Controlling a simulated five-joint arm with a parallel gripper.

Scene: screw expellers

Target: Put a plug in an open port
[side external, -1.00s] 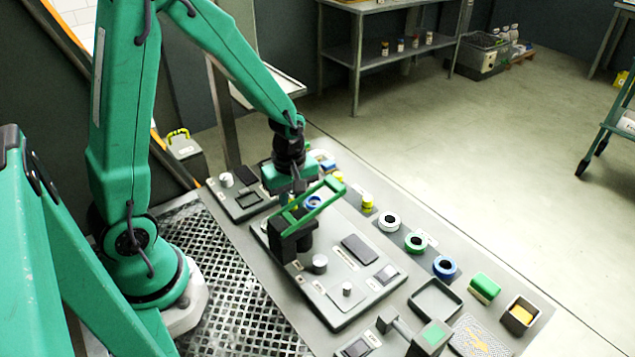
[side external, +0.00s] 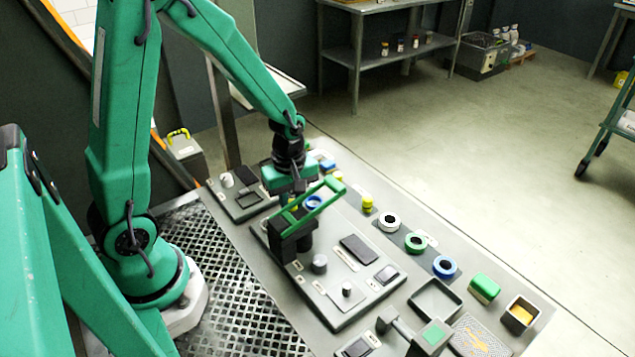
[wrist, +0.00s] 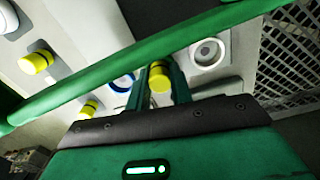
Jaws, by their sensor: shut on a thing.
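In the wrist view, my gripper (wrist: 159,88) is shut on a yellow plug (wrist: 159,78), held between its two green fingers. A white ring-shaped port (wrist: 208,53) lies to the right of the fingers, and a blue ring-shaped port (wrist: 122,83) lies to the left, partly hidden. Other yellow plugs stand at the left, one (wrist: 36,62) farther up and one (wrist: 88,108) lower. In the side view, my gripper (side external: 297,187) hangs low over the bench behind a green handle, which hides its tips and the plug. A blue ring (side external: 314,203) shows beside it.
The green handle (side external: 335,185) rises from a black block (side external: 290,238) close in front of my gripper. A yellow plug (side external: 367,203) stands to the right, near white (side external: 389,221), green (side external: 415,242) and blue (side external: 445,267) rings. An open grey tray (side external: 436,299) lies farther right.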

